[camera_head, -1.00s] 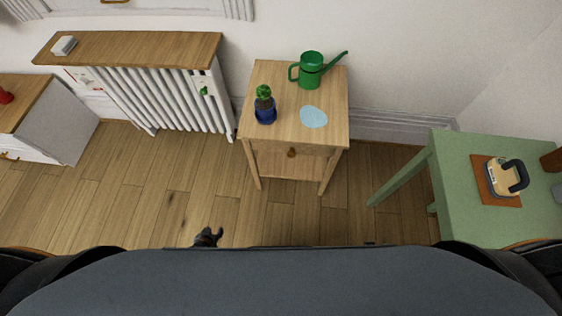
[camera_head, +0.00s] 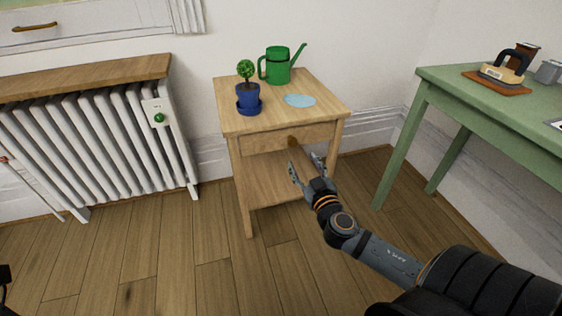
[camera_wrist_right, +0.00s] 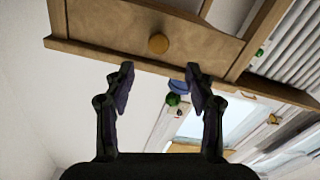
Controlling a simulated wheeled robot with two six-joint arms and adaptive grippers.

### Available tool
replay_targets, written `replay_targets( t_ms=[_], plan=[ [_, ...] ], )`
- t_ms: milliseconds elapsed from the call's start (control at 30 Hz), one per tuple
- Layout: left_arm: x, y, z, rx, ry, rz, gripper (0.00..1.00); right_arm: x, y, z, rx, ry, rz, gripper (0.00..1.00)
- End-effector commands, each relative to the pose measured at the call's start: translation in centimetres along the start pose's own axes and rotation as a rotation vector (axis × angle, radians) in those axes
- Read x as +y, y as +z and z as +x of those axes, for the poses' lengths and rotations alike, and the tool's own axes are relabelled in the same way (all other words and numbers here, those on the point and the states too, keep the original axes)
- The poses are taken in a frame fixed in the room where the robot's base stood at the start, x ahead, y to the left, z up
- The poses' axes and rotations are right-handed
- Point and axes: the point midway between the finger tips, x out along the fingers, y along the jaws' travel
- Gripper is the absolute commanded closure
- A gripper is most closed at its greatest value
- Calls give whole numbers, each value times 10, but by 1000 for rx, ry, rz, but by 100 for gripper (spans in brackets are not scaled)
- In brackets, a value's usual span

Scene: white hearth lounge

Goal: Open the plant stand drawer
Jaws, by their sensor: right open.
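The plant stand (camera_head: 238,180) is a light wooden table with a drawer (camera_head: 262,140) under its top. The drawer looks shut, with a round wooden knob (camera_head: 292,141), which also shows in the right wrist view (camera_wrist_right: 158,43). My right gripper (camera_head: 304,161) is open and empty, just in front of and slightly below the knob in the head view. In the right wrist view its two fingers (camera_wrist_right: 160,72) are spread apart, roughly in line with the knob and not touching it. A dark piece at the left edge of the head view may be my left gripper (camera_head: 4,278); its jaws cannot be made out.
On the stand are a potted plant (camera_head: 249,98), a green watering can (camera_head: 279,66) and a pale blue mat (camera_head: 300,101). A white radiator (camera_head: 100,150) stands left. The floor in front is clear.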

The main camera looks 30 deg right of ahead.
Motion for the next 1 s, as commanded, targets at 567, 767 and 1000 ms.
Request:
replay_targets(
  t_ms=[567, 767, 1000],
  plan=[
    [2, 4, -19, -5, -1, 13, 60, 1, 1, 91, -2, 2, 1, 45],
    [3, 4, -20, -5, 0, 15, 60, 0, 0, 105, -4, 0, -2, 45],
    [3, 4, -20, -5, 0, 15, 60, 0, 0, 105, -5, -1, -2, 46]
  ],
)
